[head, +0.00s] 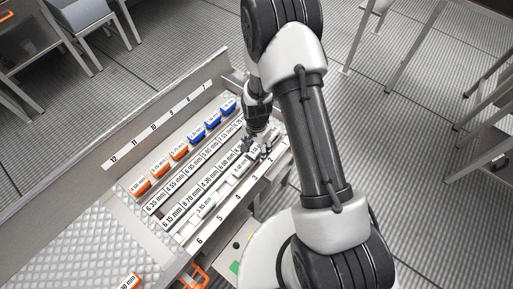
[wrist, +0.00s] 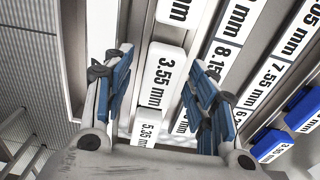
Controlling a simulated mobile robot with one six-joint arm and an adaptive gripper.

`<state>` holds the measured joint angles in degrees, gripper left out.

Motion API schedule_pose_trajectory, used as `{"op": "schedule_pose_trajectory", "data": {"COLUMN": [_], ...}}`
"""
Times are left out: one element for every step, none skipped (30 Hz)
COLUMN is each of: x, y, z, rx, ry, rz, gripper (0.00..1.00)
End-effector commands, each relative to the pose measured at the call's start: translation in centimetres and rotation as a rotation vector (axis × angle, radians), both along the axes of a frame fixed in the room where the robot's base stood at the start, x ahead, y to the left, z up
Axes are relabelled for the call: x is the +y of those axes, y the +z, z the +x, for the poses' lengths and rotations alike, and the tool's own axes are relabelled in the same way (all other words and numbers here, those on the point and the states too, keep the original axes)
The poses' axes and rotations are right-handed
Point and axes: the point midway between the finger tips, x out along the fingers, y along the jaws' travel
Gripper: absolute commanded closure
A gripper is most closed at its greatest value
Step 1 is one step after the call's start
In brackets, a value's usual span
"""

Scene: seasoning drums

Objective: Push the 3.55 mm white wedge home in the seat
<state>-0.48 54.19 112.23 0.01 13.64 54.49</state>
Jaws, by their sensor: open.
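The white wedge marked 3.55 mm (wrist: 160,76) shows in the wrist view, lying in a row between other white wedges. My gripper (wrist: 160,88) is open, with its blue-padded fingers on either side of this wedge and apart from it. In the head view my gripper (head: 257,146) is over the near row of the tray, at its right part. The seat under the wedge is hidden, and I cannot tell how deep the wedge sits.
A white wedge marked 5.35 mm (wrist: 147,132) and one marked 3.75 mm (wrist: 180,10) lie at either end of it. Blue wedges (head: 213,122) and orange wedges (head: 160,168) stand along the back row. Numbered rails (head: 220,217) edge the tray. The left tread plate (head: 85,235) has free room.

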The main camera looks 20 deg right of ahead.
Motion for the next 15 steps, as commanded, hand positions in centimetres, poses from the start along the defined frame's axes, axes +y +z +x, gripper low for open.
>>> {"op": "schedule_pose_trajectory", "data": {"x": [0.0, 0.0, 0.0, 0.0, 0.0, 0.0, 0.0, 0.0, 0.0, 0.0, 0.0, 0.0, 0.0, 0.0, 0.0], "y": [0.7, 1.2, 1.9, 2.5, 3.2, 4.1, 4.8, 5.4, 6.3, 6.9, 7.5, 8.3, 8.8, 9.3, 9.8], "z": [0.1, 0.2, 0.1, 0.2, 0.2, 0.2, 0.2, 0.2, 0.2, 0.2, 0.2, 0.2, 0.1, 0.1, 0.1], "rx": [-0.004, -0.005, -0.005, -0.006, -0.007, -0.006, -0.007, -0.006, -0.007, -0.007, -0.006, -0.006, -0.005, -0.005, -0.005], "ry": [0.000, 0.000, 0.000, 0.000, 0.000, 0.000, 0.000, 0.000, 0.000, 0.000, 0.000, 0.000, 0.000, 0.000, 0.000], "rz": [0.000, 0.000, 0.000, 0.000, 0.000, 0.000, 0.000, 0.000, 0.000, 0.000, 0.000, 0.000, 0.000, 0.000, 0.000], "gripper": [0.47, 0.47, 0.47, 0.47, 0.47, 0.47, 0.47, 0.47, 0.47, 0.47, 0.47, 0.47, 0.47, 0.47, 0.47]}}
